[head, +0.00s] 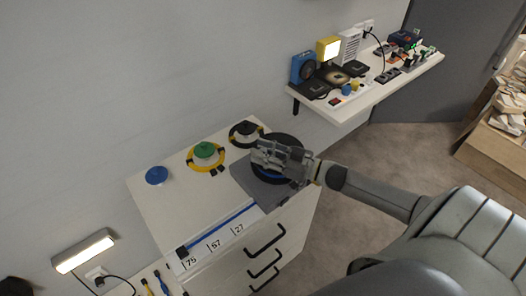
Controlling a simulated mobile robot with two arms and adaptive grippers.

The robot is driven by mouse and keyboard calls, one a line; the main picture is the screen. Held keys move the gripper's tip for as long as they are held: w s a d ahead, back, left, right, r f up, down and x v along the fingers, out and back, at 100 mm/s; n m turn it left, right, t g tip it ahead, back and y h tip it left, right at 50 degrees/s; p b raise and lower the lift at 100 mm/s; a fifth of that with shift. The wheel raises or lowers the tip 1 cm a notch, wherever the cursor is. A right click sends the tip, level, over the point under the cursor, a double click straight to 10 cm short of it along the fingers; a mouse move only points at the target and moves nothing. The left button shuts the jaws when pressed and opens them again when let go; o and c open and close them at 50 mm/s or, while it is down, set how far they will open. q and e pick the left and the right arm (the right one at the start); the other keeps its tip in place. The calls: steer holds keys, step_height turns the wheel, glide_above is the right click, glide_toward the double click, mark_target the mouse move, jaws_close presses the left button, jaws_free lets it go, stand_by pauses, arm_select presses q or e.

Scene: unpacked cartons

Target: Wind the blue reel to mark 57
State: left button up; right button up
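The blue reel (264,178) sits on a dark grey plate (246,181) at the right end of the white cabinet top. It is mostly hidden under my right gripper (260,153), which is over it; whether the fingers touch or grip it I cannot tell. A blue strip (222,226) runs from the plate leftward along the cabinet's front edge. It ends at a small black block (182,251) beside the label 75 (190,262). The label 57 (215,245) is in the middle and the label 27 (238,229) is nearest the reel. My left gripper is not in view.
A blue disc (157,175), a green reel with a yellow ring (206,155) and a black-and-yellow reel (246,133) stand along the cabinet's back. Black drawer handles (265,240) stick out in front. A shelf (345,107) with devices is at upper right. The cabinet top's middle is clear.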

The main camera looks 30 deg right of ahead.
jaws_close()
